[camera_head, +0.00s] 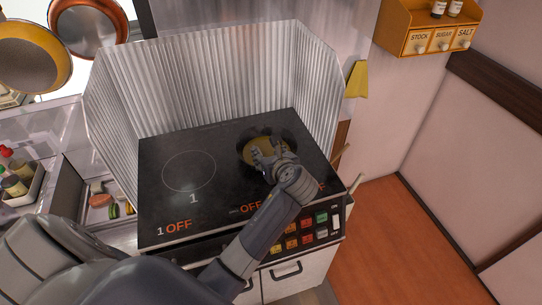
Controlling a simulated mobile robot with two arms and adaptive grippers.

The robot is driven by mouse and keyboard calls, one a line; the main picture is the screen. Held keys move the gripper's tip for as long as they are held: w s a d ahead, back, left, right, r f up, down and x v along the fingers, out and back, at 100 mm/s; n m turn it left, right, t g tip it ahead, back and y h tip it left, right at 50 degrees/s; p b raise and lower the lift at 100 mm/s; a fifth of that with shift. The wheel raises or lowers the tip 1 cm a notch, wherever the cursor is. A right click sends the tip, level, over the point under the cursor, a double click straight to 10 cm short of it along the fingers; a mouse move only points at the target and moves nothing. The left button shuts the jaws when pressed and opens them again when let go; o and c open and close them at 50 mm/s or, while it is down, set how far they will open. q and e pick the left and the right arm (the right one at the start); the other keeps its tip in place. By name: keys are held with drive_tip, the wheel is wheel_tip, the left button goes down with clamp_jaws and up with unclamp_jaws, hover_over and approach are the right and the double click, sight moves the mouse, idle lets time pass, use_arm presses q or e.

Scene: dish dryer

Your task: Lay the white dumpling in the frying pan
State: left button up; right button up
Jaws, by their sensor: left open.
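The frying pan (249,145), dark-rimmed with a yellowish inside, sits on the right burner of the black cooktop (215,150). My left gripper (266,153) is open over the pan, with its fingers reaching above the pan's inside. My left arm crosses the front of the cooktop and hides the pan's near right side. I cannot make out the white dumpling; the fingers cover part of the pan, so I cannot tell whether it lies there. My right gripper is not in view.
A corrugated metal splash guard (200,80) surrounds the cooktop's back and sides. The left burner (189,172) is bare. Bottles (13,184) and small food items (103,201) stand at the left. Two pans (32,58) hang at the upper left. A spice shelf (418,42) is on the wall.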

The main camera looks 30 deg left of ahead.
use_arm(q)
drive_tip(key=shift+v, duration=1.9)
